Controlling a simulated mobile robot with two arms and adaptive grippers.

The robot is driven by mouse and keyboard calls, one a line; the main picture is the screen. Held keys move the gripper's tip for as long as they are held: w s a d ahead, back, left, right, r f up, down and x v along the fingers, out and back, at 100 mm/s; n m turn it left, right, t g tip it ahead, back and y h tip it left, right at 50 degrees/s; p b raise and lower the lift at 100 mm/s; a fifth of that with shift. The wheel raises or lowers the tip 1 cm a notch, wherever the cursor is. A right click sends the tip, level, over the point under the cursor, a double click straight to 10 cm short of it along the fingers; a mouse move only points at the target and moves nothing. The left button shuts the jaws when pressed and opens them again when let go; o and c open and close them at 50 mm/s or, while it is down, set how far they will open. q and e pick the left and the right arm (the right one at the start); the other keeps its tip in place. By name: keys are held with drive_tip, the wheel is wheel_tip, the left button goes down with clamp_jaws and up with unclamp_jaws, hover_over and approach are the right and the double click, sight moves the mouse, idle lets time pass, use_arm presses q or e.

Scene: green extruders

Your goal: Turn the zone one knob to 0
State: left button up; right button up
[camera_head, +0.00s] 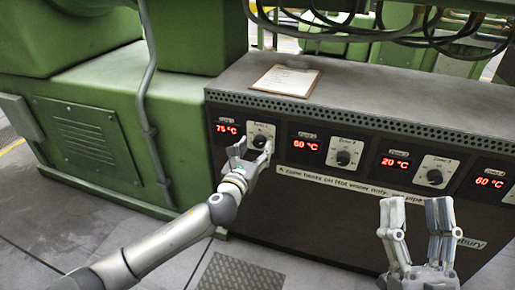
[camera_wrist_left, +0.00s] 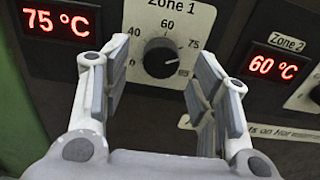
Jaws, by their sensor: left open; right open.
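The zone one knob (camera_wrist_left: 160,58) is a round black dial on a pale plate marked "Zone 1", with numbers such as 40, 60 and 75 around it. It also shows in the head view (camera_head: 260,141), just beyond my left gripper. The red display (camera_wrist_left: 58,21) to its left reads 75 °C. My left gripper (camera_head: 252,148) is open in front of the knob. In the left wrist view the fingers (camera_wrist_left: 158,75) stand either side of the knob, apparently not touching it. My right gripper (camera_head: 417,205) is open and empty, in front of the panel at the lower right.
More knobs sit along the panel: zone two (camera_head: 344,157) and another (camera_head: 434,176), with red displays between them. A clipboard (camera_head: 286,80) lies on the cabinet top. A green machine (camera_head: 100,130) stands left, with a grey conduit (camera_head: 150,100) beside the cabinet.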

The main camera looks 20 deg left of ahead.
use_arm(q)
drive_tip(key=shift+w, duration=1.2)
use_arm(e)
drive_tip(key=shift+s+d+r+t+y, duration=0.15)
drive_tip(key=shift+s+r+t+y, duration=0.35)
drive_tip(key=shift+s+r+t, duration=0.6)
drive_tip(key=shift+s, duration=0.1)
use_arm(q)
drive_tip(key=c, duration=1)
drive_tip(key=shift+c, duration=0.2)
drive_tip(key=shift+d, duration=0.1)
